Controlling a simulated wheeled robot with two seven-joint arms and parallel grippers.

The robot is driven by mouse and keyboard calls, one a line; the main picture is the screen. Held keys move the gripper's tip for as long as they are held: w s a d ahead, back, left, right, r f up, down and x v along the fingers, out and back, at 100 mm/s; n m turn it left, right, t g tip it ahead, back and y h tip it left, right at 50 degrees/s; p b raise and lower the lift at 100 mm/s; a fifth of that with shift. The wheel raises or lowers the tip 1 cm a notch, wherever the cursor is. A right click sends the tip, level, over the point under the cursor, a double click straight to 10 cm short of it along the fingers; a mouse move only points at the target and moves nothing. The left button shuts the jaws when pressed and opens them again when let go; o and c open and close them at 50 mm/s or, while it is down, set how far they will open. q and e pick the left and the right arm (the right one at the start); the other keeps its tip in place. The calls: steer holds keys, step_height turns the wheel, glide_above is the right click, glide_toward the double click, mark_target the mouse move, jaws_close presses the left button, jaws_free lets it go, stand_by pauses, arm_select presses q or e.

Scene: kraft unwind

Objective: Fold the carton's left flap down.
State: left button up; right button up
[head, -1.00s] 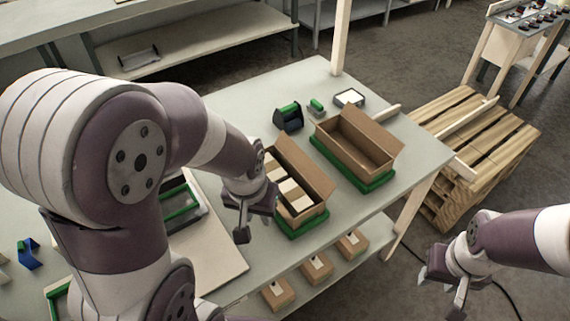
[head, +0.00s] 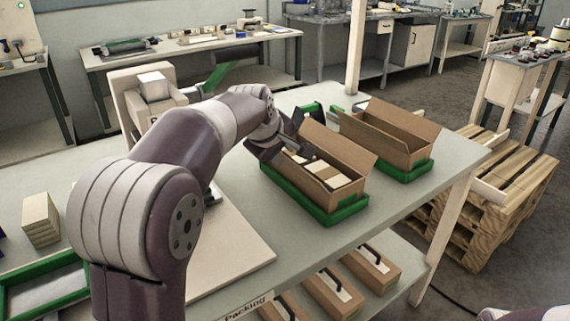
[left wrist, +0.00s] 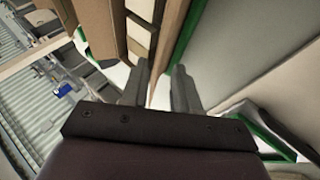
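The brown carton (head: 325,191) sits in a green tray on the table, with pale boxes (head: 321,169) inside. A long flap (head: 343,149) stands up along its far right side. My left gripper (head: 276,153) is at the carton's left end, partly covering that end. In the left wrist view its two fingers (left wrist: 162,88) are apart, with the carton's brown edge (left wrist: 167,48) just beyond and between them. I cannot tell whether they touch it. The left flap's exact angle is unclear. My right gripper is out of view.
A second, open carton (head: 389,139) stands in another green tray to the right. Wooden pallets (head: 500,190) are beyond the table's right side. More cartons (head: 370,269) sit on the lower shelf. The tabletop right of the near tray is clear.

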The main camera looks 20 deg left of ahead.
mark_target(283, 155)
arm_select(q)
steer(key=x, duration=0.4)
steer(key=shift+w+f, duration=0.15)
steer(key=shift+f, duration=0.05)
jaws_close()
steer(key=r+p, duration=0.1)
steer(key=p, duration=0.3)
steer(key=r+g+p, duration=0.1)
steer(key=p, duration=0.2)
steer(key=shift+w+d+g+y+p, duration=0.2)
steer(key=shift+g+y+p, duration=0.1)
steer(key=shift+y+p, duration=0.1)
steer(key=g+y+p, duration=0.1)
steer(key=p, duration=0.2)
steer(key=g+p, duration=0.1)
steer(key=p, duration=0.3)
steer(key=w+m+g+y+p, duration=0.1)
steer(key=p, duration=0.2)
steer(key=shift+d+f+y, duration=0.3)
steer(key=shift+d, duration=0.1)
steer(key=shift+w+f+g+p, duration=0.1)
steer(key=shift+f+g+p, duration=0.15)
steer(key=shift+g+p, duration=0.45)
